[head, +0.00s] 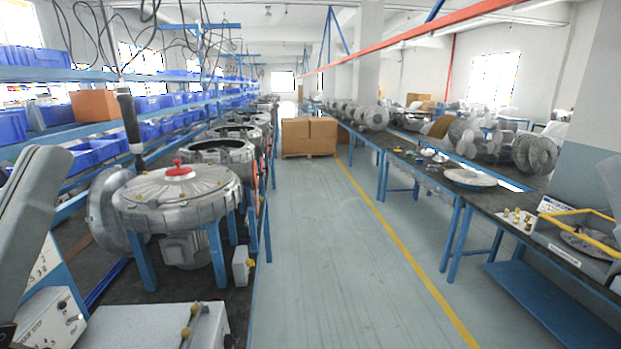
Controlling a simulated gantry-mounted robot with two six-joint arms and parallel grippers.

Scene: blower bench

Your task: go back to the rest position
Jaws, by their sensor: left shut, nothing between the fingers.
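My left arm comes in at the left edge, and its grey link slopes down to the lower left corner. My left gripper (7,332) is only partly in view there, dark and cut off by the frame edge. It is shut with nothing held. A round grey blower housing (178,196) with a red knob (179,171) on top sits on blue legs on the left bench, apart from my left gripper.
A black-handled tool (130,119) hangs above the left bench. A grey box (150,325) stands at the front. Blue bins (95,152) fill the left shelves. The right bench holds fan parts and a yellow-handled fixture (580,228). The aisle is clear up to cardboard boxes (308,135).

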